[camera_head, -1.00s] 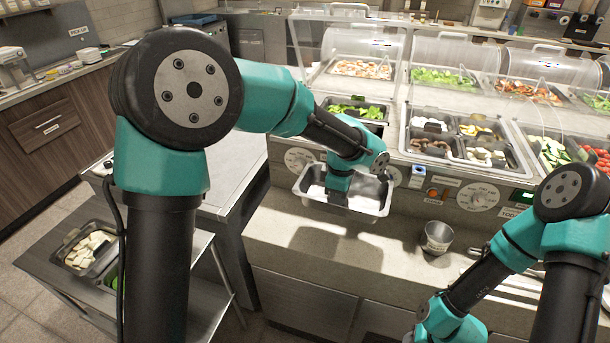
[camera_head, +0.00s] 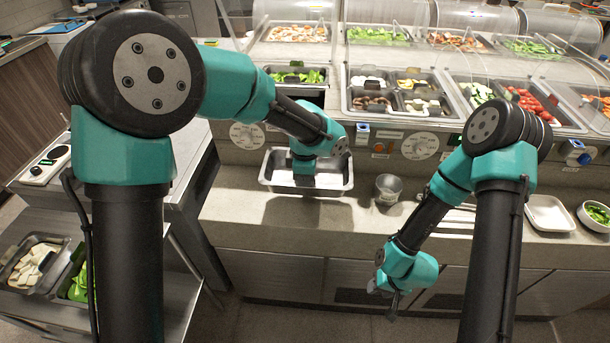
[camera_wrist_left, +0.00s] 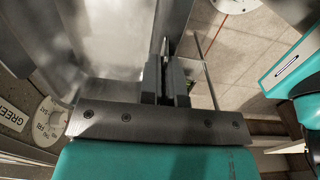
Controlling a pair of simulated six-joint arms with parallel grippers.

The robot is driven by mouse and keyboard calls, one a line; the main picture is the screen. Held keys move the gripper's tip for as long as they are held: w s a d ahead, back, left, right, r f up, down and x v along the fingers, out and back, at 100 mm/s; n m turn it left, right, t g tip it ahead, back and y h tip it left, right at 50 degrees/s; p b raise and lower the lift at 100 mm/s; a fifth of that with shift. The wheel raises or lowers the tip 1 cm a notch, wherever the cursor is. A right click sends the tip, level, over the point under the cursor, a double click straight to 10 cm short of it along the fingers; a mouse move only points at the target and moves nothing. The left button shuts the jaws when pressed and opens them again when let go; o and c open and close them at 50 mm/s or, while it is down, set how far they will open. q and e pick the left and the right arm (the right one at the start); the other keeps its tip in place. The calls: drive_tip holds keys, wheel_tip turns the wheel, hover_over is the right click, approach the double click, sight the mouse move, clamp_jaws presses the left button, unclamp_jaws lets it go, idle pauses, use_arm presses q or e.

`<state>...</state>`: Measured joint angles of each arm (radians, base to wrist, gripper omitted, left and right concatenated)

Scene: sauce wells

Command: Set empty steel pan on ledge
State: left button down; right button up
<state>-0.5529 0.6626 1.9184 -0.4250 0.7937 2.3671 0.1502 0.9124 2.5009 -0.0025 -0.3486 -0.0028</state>
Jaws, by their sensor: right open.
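The empty steel pan (camera_head: 335,180) is at the ledge (camera_head: 240,212) in front of the counter, left of the small steel cup. It is about level, with a shadow on the ledge in front of it; I cannot tell whether it touches the ledge. My left gripper (camera_wrist_left: 168,75) is shut on the pan's wall, and the pan's shiny inside (camera_wrist_left: 115,40) fills the upper left of the left wrist view. In the head view my left wrist hides the fingertips and part of the pan. My right gripper (camera_head: 393,300) hangs low in front of the ledge, open and empty.
A small steel cup (camera_head: 387,189) stands on the ledge just right of the pan. A white tray (camera_head: 550,214) and a bowl of greens (camera_head: 597,215) are further right. Food wells (camera_head: 400,95) line the counter behind. A lower cart (camera_head: 30,265) holds food pans at left.

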use_arm(q)
drive_tip(key=shift+f, duration=4.15)
drive_tip(key=shift+f, duration=0.4)
drive_tip(key=c, duration=1.2)
unclamp_jaws()
drive_tip(key=shift+c, duration=0.2)
wheel_tip(320, 180, up, 17)
drive_tip(key=shift+r, duration=0.2)
